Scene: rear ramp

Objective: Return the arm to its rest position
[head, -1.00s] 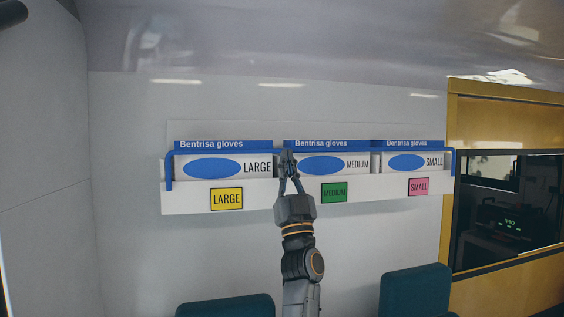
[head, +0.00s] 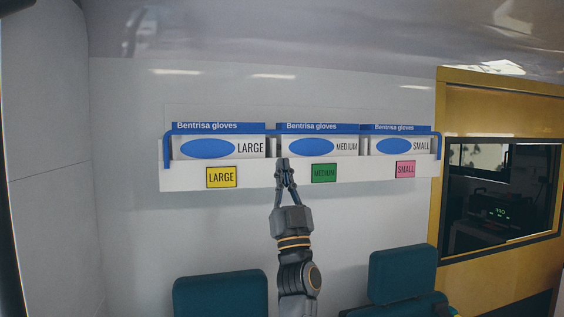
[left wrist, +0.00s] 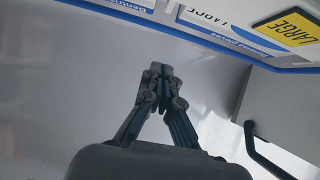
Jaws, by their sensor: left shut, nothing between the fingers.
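My left arm rises from the bottom middle of the head view. Its gripper (head: 284,166) is shut with nothing in it, its fingertips together. It shows in front of the white glove rack, between the yellow LARGE label (head: 222,177) and the green MEDIUM label (head: 324,173). In the left wrist view the shut fingertips (left wrist: 159,70) show against a plain pale surface, apart from the rack and the glove boxes. My right gripper is not in view.
The wall rack (head: 262,178) holds three glove boxes: large (head: 208,148), medium (head: 309,147) and small (head: 401,146), behind a blue rail. Two teal seat backs (head: 222,295) (head: 403,273) stand below. A yellow-framed window (head: 500,197) is at right.

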